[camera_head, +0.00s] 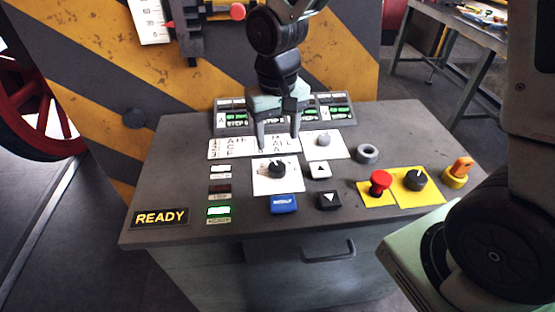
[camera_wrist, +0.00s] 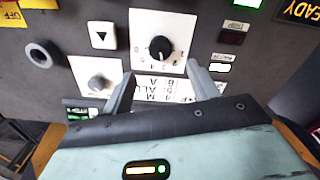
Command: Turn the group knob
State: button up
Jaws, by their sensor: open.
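A black knob (camera_head: 277,169) with a white pointer line stands on a white numbered plate (camera_head: 291,184) on the grey console. I take it for the group knob, though no name on it is readable. In the wrist view the knob (camera_wrist: 159,47) shows whole, with digits around it. My gripper (camera_head: 279,140) points down, open and empty, above the console, just behind the knob in the head view. In the wrist view the two fingertips (camera_wrist: 160,71) are spread either side of the knob's line, short of it and not touching it.
A pale knob (camera_head: 323,139) on a white plate is close right of my gripper. Arrow buttons (camera_head: 320,170), a blue button (camera_head: 284,204), a grey ring (camera_head: 368,153), a red button (camera_head: 380,182) and an orange switch (camera_head: 460,168) also stand on the console. A lit READY sign (camera_head: 160,217) is at left.

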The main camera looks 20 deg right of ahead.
aim_at(277, 166)
notch_tip(277, 166, down, 9)
jog(key=shift+r, duration=0.2)
jog(key=c, duration=1)
